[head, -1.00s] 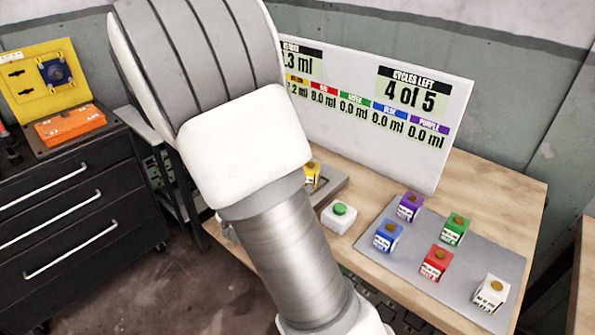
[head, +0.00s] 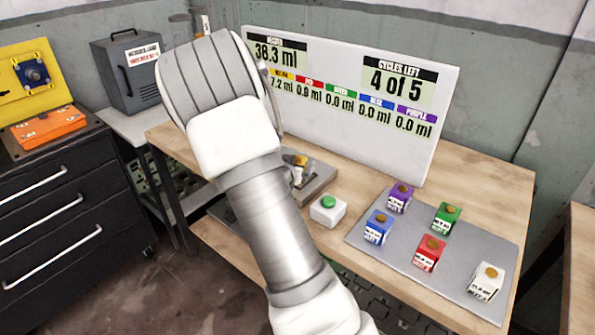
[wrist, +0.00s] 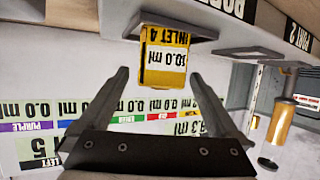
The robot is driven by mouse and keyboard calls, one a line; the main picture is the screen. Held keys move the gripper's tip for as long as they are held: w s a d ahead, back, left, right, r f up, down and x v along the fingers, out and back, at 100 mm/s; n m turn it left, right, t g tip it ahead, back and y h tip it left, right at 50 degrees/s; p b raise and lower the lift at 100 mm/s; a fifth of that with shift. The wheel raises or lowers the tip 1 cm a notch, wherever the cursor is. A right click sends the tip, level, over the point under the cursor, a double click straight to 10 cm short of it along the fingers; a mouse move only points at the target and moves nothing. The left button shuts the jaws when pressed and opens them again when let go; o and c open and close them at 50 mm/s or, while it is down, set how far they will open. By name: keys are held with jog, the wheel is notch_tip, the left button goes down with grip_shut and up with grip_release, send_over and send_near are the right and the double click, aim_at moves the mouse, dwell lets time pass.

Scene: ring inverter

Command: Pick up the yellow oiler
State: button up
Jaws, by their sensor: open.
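The yellow oiler (wrist: 163,60) is a small yellow block with a white label, seen upside down in the wrist view. It sits against a grey plate (wrist: 172,22), ahead of my gripper. My gripper (wrist: 159,73) is open, one finger on each side of the oiler's lower part in the wrist picture. I cannot tell whether the fingertips reach it in depth. In the head view my arm hides most of the gripper.
A white button box with a green top (head: 328,208) stands near the stand. A grey mat (head: 400,245) holds purple, blue, green, red and white blocks. A white display board (head: 345,100) stands behind. A gold cylinder (wrist: 282,118) shows at right in the wrist view.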

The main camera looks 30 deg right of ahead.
jog(key=shift+w+d+f, duration=0.3)
jog(key=shift+w+d, duration=0.15)
jog(key=shift+w, duration=0.05)
jog(key=c, duration=1.5)
